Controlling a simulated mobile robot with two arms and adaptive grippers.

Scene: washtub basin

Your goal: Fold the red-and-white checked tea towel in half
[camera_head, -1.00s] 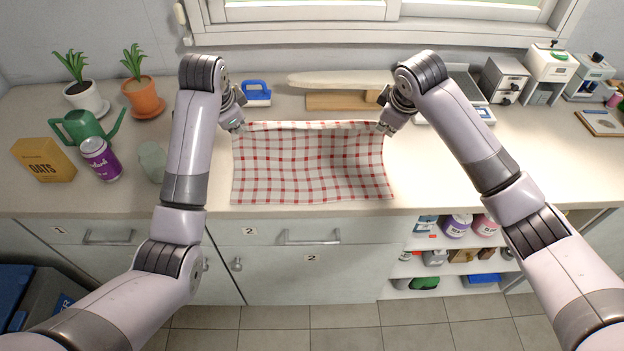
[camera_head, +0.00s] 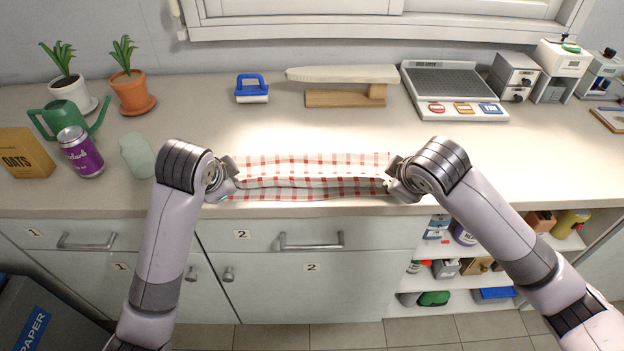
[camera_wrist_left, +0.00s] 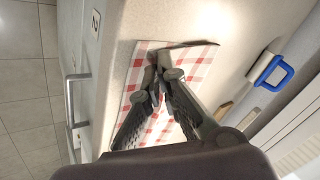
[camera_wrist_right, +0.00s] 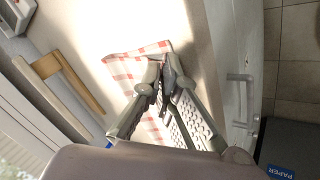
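The red-and-white checked tea towel (camera_head: 310,165) lies on the counter near its front edge, doubled over into a narrow strip with its upper layer raised in a crosswise ridge. A strip of the lower layer shows along the front. My left gripper (camera_head: 226,192) is at the towel's left end; in the left wrist view its fingertips (camera_wrist_left: 160,62) are together on the cloth (camera_wrist_left: 205,55). My right gripper (camera_head: 393,190) is at the right end; in the right wrist view its fingertips (camera_wrist_right: 164,68) are together at the cloth (camera_wrist_right: 118,65). The pinched corners are largely hidden by the fingers.
A blue-handled brush (camera_head: 252,90), a sleeve board (camera_head: 345,85) and a scale (camera_head: 455,90) stand behind the towel. A pale green jar (camera_head: 137,156), a purple can (camera_head: 82,152) and an oats box (camera_head: 25,153) are left.

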